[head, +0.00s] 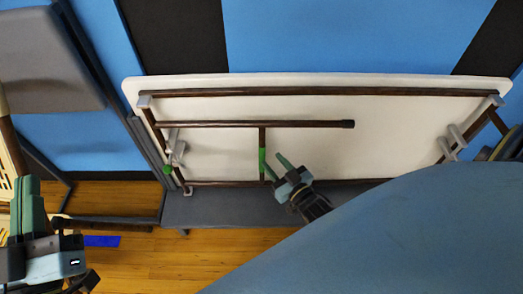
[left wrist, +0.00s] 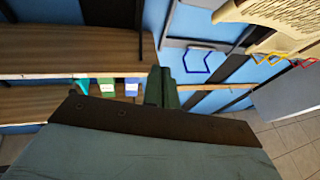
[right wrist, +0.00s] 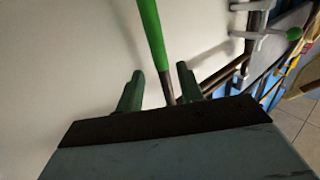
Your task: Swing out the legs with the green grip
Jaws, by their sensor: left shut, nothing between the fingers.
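A folding table (head: 330,120) stands on its edge with its white underside facing me. Its dark brown legs (head: 310,124) lie folded along the underside. A short crossbar on them carries the green grip (head: 262,162), which also shows in the right wrist view (right wrist: 152,35). My right gripper (head: 274,166) is open beside the green grip. In the right wrist view the bare brown bar below the grip appears between the gripper's fingers (right wrist: 160,85); I cannot tell how deep it sits. My left gripper (head: 29,205) is shut and empty at the far left, away from the table.
A grey latch (head: 175,148) with a green knob (head: 167,170) is at the table's left end. A grey ledge (head: 215,209) runs beneath the table. A grey chair-like panel (head: 45,60) is at upper left. My large blue body part covers the lower right.

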